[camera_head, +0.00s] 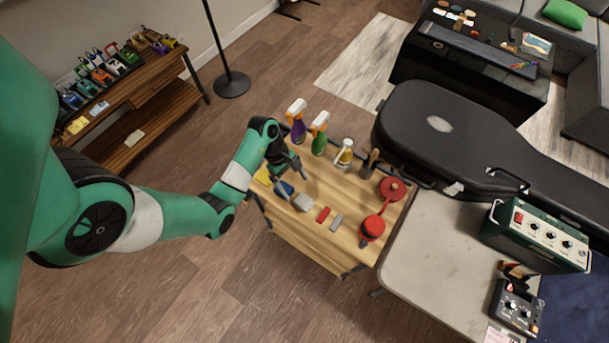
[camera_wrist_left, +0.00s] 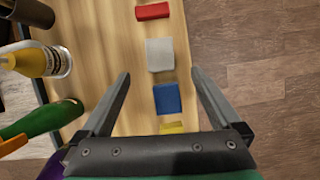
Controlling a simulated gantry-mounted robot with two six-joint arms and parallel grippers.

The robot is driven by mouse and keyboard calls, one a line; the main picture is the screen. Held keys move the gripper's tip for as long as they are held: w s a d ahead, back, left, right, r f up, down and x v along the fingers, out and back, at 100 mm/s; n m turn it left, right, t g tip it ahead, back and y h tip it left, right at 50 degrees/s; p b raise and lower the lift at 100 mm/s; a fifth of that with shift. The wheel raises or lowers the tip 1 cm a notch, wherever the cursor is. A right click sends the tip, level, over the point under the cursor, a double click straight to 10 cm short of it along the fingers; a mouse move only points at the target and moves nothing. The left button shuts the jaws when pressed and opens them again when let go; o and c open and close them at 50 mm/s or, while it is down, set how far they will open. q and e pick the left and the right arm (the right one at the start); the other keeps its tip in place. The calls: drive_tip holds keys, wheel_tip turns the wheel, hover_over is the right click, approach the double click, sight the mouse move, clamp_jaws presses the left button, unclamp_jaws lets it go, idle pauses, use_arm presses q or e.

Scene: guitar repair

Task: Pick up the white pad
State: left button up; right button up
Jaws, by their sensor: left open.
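The white pad (camera_head: 304,202) lies flat on the wooden workbench, in a row between a blue pad (camera_head: 285,188) and a red pad (camera_head: 323,214). In the left wrist view the white pad (camera_wrist_left: 160,55) is just beyond my fingertips, between their lines, with the blue pad (camera_wrist_left: 167,98) nearer. My left gripper (camera_head: 289,180) is open and empty above the blue end of the row. In the left wrist view its two fingers (camera_wrist_left: 159,74) are spread wide. My right gripper is not in view.
A yellow pad (camera_head: 263,176) and a grey pad (camera_head: 336,223) are at the row's ends. Spray bottles (camera_head: 319,133) and a yellow bottle (camera_head: 344,154) stand along the back. Red round items (camera_head: 372,227) are to the right. A black guitar case (camera_head: 450,120) lies beyond.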

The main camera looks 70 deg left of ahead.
sight(303, 201)
use_arm(q)
drive_tip(key=b+x, duration=0.1)
drive_tip(key=x, duration=0.3)
drive_tip(key=b+x, duration=0.2)
drive_tip(key=x, duration=0.3)
drive_tip(key=c, duration=1.4)
drive_tip(key=shift+r, duration=0.5)
wheel_tip(303, 201, up, 3)
drive_tip(key=shift+f+p, duration=0.1)
drive_tip(key=shift+p, duration=0.9)
drive_tip(key=s+d+r+p, duration=0.1)
drive_tip(key=d+r, duration=0.2)
drive_tip(key=d, duration=0.1)
drive_tip(key=s+d+r+p, duration=0.2)
drive_tip(key=d+r, duration=0.1)
drive_tip(key=d, duration=0.1)
drive_tip(key=s+d+r+p, duration=0.1)
drive_tip(key=d+r+p, duration=0.1)
drive_tip(key=d, duration=0.3)
drive_tip(key=shift+s+d+r, duration=0.1)
drive_tip(key=shift+s+r, duration=0.3)
drive_tip(key=shift+r, duration=0.2)
